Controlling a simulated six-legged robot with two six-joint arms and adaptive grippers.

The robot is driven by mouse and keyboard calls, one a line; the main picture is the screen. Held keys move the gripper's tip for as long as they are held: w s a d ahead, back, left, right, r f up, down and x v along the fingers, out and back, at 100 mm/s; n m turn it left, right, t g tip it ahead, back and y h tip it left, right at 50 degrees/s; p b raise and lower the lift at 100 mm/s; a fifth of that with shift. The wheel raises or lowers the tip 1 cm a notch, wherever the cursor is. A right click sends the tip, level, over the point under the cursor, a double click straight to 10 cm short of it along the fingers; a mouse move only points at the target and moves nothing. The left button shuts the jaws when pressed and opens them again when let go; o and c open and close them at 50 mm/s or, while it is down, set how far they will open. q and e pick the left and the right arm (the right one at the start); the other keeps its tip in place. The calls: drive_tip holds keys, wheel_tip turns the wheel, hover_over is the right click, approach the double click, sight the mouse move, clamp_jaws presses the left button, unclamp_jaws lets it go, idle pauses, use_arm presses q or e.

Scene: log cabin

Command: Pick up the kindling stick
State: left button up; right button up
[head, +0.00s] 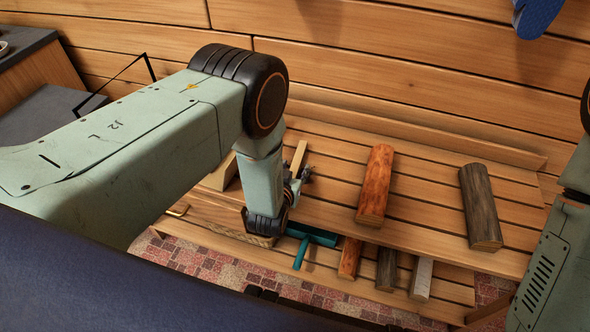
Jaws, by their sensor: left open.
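A thin pale wooden stick (298,158), which looks like the kindling stick, shows just behind my left gripper on the upper slatted shelf. Its lower part is hidden by the gripper and wrist. My left gripper (303,176) is open, its dark fingers close beside the stick. I cannot tell whether they touch it or have it between them. My right arm shows at the right edge, but its gripper is out of view.
A reddish log (376,187) and a dark grey log (480,207) lie on the upper shelf (428,217). Several shorter logs lie on the lower shelf, beside a teal tool (310,235). A pale wooden block (219,173) is left of my wrist. The plank wall (420,60) stands behind.

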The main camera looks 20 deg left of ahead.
use_arm(q)
drive_tip(key=shift+w+f, duration=0.1)
drive_tip(key=shift+w, duration=0.05)
drive_tip(key=shift+c, duration=0.2)
drive_tip(key=shift+s, duration=0.2)
drive_tip(key=c, duration=0.5)
drive_tip(key=shift+w, duration=0.1)
drive_tip(key=shift+c, duration=1.3)
clamp_jaws()
